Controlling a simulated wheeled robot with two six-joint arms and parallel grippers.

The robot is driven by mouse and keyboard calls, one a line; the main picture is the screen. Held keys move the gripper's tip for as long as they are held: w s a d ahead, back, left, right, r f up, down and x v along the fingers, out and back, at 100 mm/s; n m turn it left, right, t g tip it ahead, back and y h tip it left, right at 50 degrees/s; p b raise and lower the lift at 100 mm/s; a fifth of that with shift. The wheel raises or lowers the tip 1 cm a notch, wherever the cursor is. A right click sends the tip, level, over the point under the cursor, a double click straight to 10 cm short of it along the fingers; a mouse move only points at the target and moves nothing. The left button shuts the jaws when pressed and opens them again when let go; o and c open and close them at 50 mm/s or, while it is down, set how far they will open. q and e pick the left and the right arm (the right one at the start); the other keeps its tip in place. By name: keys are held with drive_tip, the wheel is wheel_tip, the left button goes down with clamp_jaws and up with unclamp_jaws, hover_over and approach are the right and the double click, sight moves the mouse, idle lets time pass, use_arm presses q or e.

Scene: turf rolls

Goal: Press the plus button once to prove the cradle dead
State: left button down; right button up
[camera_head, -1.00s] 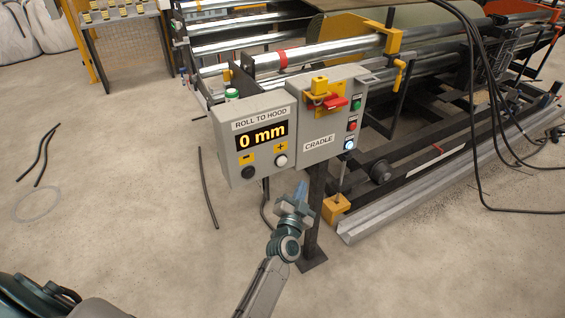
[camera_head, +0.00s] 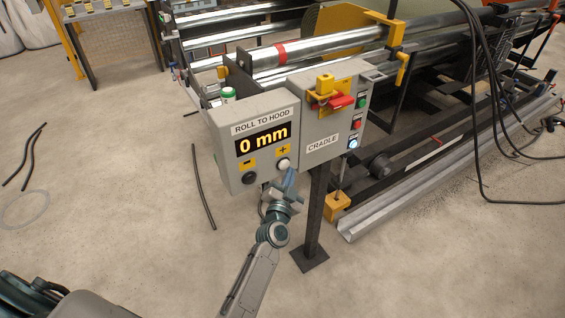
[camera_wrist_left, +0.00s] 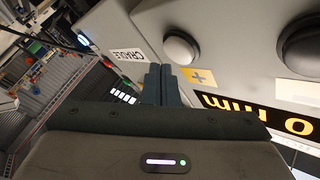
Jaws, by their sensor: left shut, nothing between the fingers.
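The control box (camera_head: 225,150) stands on a dark post and its display (camera_head: 264,140) reads "0 mm". The white plus button (camera_head: 284,164) sits under the display, beside the yellow plus label (camera_head: 283,150). The black minus button (camera_head: 249,178) is to its left. My left gripper (camera_head: 290,178) is shut and empty, its tips just below the plus button; I cannot tell whether they touch it. In the left wrist view the shut fingers (camera_wrist_left: 161,84) point at the box face, and the plus button (camera_wrist_left: 181,48) appears apart from them. My right gripper is not in view.
The cradle box (camera_head: 335,130) joins on the right, with a red handle (camera_head: 341,102), a yellow padlock-like block (camera_head: 324,85) and green, red and lit white buttons (camera_head: 352,143). Metal rollers (camera_head: 330,50) stand behind. Black cables hang at right. The floor in front is open.

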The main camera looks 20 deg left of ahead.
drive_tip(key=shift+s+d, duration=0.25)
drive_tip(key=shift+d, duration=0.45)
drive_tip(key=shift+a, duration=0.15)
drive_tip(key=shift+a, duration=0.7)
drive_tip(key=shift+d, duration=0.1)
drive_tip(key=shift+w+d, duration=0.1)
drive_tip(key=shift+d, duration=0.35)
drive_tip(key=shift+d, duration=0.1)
